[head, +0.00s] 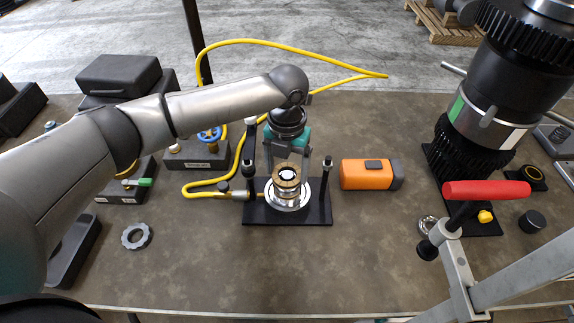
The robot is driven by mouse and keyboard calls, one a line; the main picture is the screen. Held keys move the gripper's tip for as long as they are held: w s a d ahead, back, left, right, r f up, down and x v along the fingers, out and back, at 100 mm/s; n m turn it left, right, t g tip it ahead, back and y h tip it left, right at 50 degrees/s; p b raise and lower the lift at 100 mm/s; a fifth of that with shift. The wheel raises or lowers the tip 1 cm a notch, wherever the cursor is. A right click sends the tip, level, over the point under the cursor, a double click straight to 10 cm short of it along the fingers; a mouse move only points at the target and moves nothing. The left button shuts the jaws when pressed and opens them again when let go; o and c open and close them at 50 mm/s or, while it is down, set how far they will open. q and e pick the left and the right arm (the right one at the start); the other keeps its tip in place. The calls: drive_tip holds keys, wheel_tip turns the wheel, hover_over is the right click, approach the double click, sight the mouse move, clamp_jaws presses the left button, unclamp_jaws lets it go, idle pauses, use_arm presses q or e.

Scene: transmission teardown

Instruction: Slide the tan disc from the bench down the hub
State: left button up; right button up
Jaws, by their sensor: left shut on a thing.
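My left arm reaches in from the left, and its gripper (288,163) points down over the hub (288,199) near the middle of the bench. The gripper's two fingers stand at either side of the tan disc (287,188) and are shut on it. The disc sits around the upper part of the hub, above its bright metal lower rim. The hub stands upright on a black base plate (258,213) with dark posts at its sides. I cannot tell how far down the disc is seated. My right gripper is not in view.
An orange box (366,175) lies just right of the base plate. A yellow hose (205,194) runs to its left side. A grey toothed ring (136,236) lies front left. A large black geared assembly (492,90) and a red-handled tool (486,190) stand right. The front middle is clear.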

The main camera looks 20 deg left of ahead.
use_arm(q)
drive_tip(key=shift+f, duration=0.4)
drive_tip(key=o, duration=1.3)
drive_tip(key=shift+o, duration=0.2)
drive_tip(key=shift+r, duration=0.1)
wheel_tip(320, 180, up, 22)
drive_tip(key=p, duration=0.7)
drive_tip(key=shift+p, duration=0.4)
